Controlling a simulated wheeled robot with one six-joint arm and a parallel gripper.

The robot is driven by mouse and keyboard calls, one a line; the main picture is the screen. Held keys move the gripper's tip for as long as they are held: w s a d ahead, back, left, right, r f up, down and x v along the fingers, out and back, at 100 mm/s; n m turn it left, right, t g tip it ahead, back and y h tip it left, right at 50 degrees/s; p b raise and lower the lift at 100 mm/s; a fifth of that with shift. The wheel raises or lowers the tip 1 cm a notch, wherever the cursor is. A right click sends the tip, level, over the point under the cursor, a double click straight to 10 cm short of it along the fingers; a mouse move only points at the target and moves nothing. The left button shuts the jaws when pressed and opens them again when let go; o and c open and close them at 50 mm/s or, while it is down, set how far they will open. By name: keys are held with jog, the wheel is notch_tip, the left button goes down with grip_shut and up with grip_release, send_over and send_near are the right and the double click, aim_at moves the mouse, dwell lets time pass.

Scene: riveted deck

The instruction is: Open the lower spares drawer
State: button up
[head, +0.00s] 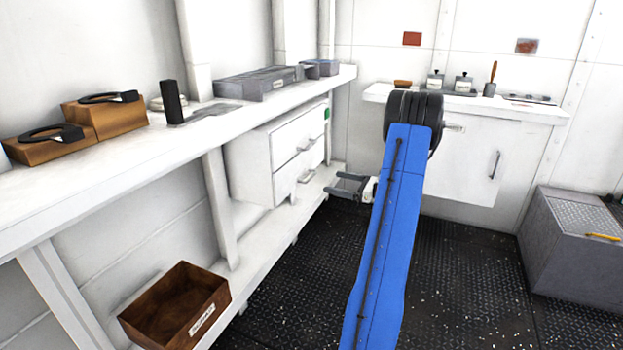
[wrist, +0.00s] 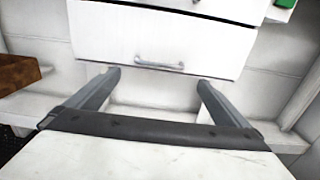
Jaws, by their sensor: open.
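A white drawer unit (head: 255,165) hangs under the left workbench. The lower drawer (wrist: 105,42) fills the upper middle of the wrist view and looks shut. Its bar handle (wrist: 158,64) lies level near its bottom edge; it also shows in the head view (head: 308,175). The upper drawer (head: 297,138) sits above it and also looks shut. My gripper (head: 334,184) is open and empty, in front of the unit and pointing left at it. In the wrist view my fingers (wrist: 158,79) are spread to either side of the handle, apart from it and slightly below it.
The workbench (head: 130,150) overhangs the unit, with a lower shelf (head: 255,255) beneath. A labelled brown bin (head: 175,300) stands on that shelf. A white cabinet (head: 475,165) is at the back and a grey crate (head: 570,255) at right. The dark floor between is clear.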

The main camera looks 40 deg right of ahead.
aim_at(311, 177)
jog(key=x, duration=1.1)
jog(key=shift+w+a, duration=0.15)
jog(key=shift+w, duration=0.15)
jog(key=c, duration=1.2)
jog(key=shift+o, duration=0.2)
jog(key=v, duration=2)
jog(key=shift+s, duration=0.25)
jog(key=o, duration=1.2)
jog(key=shift+c, duration=0.2)
jog(key=v, duration=1.7)
jog(key=shift+s+d, duration=0.15)
jog(key=shift+d, duration=0.1)
jog(key=shift+s+f, duration=0.1)
